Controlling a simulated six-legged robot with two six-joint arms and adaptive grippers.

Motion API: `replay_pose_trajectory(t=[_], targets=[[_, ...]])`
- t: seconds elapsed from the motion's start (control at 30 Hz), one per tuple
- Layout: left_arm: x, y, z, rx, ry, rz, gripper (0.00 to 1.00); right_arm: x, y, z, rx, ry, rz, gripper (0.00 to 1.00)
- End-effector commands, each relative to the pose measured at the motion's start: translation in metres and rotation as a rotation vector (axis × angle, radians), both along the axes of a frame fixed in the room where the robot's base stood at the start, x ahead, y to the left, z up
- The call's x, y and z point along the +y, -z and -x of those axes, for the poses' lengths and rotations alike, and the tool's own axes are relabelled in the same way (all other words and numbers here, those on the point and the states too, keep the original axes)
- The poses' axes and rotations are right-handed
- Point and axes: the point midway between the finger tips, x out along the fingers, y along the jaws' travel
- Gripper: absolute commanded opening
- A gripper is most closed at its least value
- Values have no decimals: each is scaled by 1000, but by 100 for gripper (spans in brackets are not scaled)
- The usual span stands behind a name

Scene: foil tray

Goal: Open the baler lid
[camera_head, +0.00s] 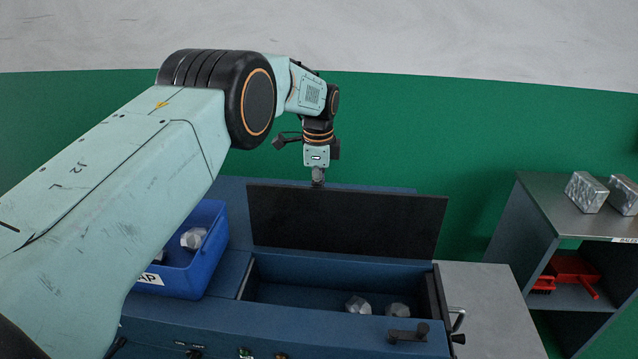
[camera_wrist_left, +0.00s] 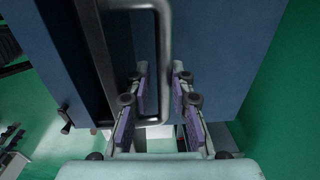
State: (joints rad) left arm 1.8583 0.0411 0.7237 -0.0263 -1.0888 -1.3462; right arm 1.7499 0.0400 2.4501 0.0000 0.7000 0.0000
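The baler (camera_head: 270,325) is a blue machine with its top compartment uncovered. Its lid (camera_head: 345,222) stands raised at the back, with its dark inner face toward me. My left gripper (camera_head: 318,180) points down at the lid's top edge, left of its middle; its fingers are mostly hidden there. In the left wrist view, a grey U-shaped bar handle (camera_wrist_left: 164,50) runs between the fingers of my left gripper (camera_wrist_left: 161,74). The fingers are apart, with a gap visible on each side of the bar. My right gripper is out of view.
Crumpled foil pieces (camera_head: 358,305) lie in the compartment. A blue bin (camera_head: 210,262) with foil stands at left, partly behind my arm. A black latch (camera_head: 408,334) sits on the front rim. A shelf (camera_head: 535,195) at right holds silver blocks (camera_head: 587,192) and red tools (camera_head: 572,270).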

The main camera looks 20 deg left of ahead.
Motion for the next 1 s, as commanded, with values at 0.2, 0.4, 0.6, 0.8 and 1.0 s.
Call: replay_pose_trajectory(t=[0.2, 0.4, 0.6, 0.8, 1.0], targets=[[0, -3, -2, -8, 0, -1, 37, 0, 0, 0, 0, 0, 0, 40], [1, -4, -3, -12, 1, -1, 37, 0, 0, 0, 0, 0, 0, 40], [1, -5, -4, -13, 1, -1, 37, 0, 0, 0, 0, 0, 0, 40], [1, -24, -3, -17, 1, -1, 37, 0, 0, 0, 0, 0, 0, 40], [0, -66, -1, -18, 1, -2, 37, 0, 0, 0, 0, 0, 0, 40]])
